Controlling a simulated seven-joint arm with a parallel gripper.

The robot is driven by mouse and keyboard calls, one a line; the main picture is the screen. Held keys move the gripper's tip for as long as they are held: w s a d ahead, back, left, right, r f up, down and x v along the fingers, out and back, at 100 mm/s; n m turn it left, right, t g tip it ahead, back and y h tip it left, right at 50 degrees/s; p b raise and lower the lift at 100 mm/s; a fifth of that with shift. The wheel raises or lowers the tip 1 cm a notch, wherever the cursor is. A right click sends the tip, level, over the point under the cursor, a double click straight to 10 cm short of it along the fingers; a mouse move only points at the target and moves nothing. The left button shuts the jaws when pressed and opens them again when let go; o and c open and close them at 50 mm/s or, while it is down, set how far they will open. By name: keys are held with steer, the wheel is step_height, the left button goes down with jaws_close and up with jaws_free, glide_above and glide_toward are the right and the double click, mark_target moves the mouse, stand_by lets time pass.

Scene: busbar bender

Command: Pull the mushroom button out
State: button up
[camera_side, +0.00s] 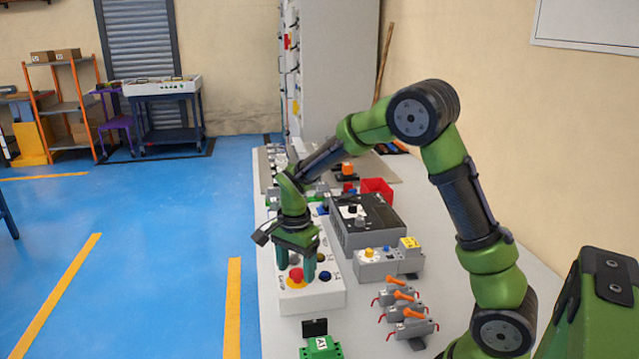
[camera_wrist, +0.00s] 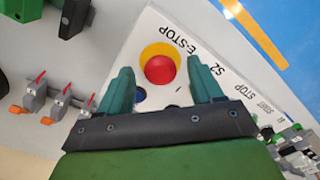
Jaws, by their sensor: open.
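The red mushroom button (camera_side: 296,275) sits on a yellow ring near the front end of a white control box (camera_side: 312,301). In the wrist view the red button (camera_wrist: 160,69) lies just beyond the fingertips, by the printed words "E-STOP" and "S2". My gripper (camera_side: 296,274) points down over the box with its two green fingers apart. In the wrist view my gripper (camera_wrist: 163,78) is open and empty, one finger on each side of the button's line. I cannot tell whether the fingertips touch the box.
A dark blue button (camera_side: 325,276) is close beside the red one. A grey and black device (camera_side: 368,222), a grey unit with a yellow knob (camera_side: 388,262), orange-levered connectors (camera_side: 405,310) and a green block (camera_side: 320,347) stand nearby. Bare table lies right of these.

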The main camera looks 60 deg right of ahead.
mark_target(296, 271)
jaws_close()
steer(key=shift+r, duration=0.65)
jaws_free()
step_height(296, 271, up, 17)
stand_by(0.5)
steer(key=shift+f, duration=0.1)
